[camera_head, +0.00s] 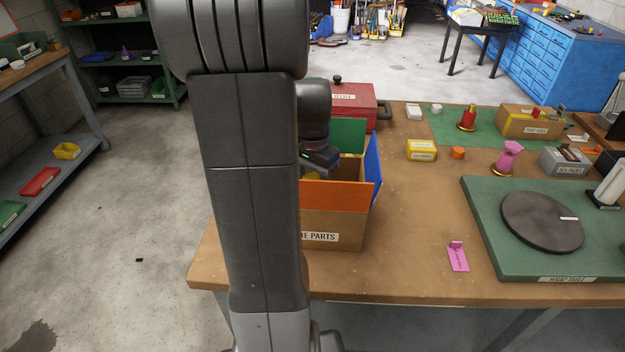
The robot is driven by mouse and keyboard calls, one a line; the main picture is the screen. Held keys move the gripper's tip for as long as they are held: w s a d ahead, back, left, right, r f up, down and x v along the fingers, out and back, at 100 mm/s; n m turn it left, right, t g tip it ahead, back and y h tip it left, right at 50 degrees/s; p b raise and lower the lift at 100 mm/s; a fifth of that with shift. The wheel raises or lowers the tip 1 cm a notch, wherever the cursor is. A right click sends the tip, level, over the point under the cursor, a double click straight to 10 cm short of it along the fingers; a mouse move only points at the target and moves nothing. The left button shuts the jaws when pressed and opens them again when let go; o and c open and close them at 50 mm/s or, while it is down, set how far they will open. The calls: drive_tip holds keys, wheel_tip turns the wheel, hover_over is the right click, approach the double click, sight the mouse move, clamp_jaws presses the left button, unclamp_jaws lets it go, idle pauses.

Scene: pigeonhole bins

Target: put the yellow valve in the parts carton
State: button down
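The parts carton (334,229) stands on the table behind my arm, open, with orange, blue and green flaps. Its label is partly hidden and ends in "PARTS". My gripper (318,166) is over the carton's opening, mostly behind my arm; its fingertips do not show clearly. A small patch of yellow (312,176) shows just below my gripper. I cannot tell whether this is the yellow valve, or whether it is held or lies in the carton. No yellow valve shows clearly elsewhere.
A red toolbox (352,98) stands behind the carton. To the right are a yellow box (421,151), a red valve (467,119), a pink valve (508,158) and a green board with a dark turntable (542,222). A pink bracket (457,256) lies near the front edge.

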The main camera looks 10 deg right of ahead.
drive_tip(key=c, duration=0.6)
unclamp_jaws()
drive_tip(key=shift+f, duration=0.1)
drive_tip(key=shift+c, duration=0.2)
wheel_tip(320, 180, up, 13)
drive_tip(key=p, duration=0.1)
